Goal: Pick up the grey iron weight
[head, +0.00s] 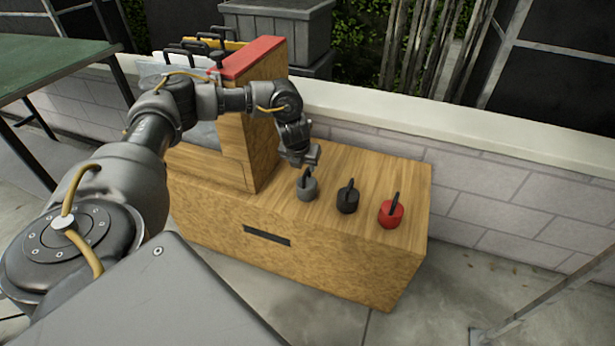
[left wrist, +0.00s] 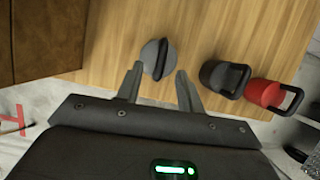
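The grey iron weight (head: 307,189), a small round weight with a dark upright handle, stands on the wooden box top (head: 365,165), leftmost of three weights. My left gripper (head: 306,165) is just above it, pointing down. In the left wrist view the two fingers of the gripper (left wrist: 157,82) are spread apart, with the grey weight (left wrist: 153,58) and its handle between and just beyond the tips. I cannot see the fingers touching it. My right gripper is not in view.
A black weight (head: 347,199) and a red weight (head: 391,213) stand to the right. A tall wooden divider (head: 253,130) with a red top rises left of the arm. A low white wall (head: 480,130) runs behind the box. A green table (head: 45,58) stands far left.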

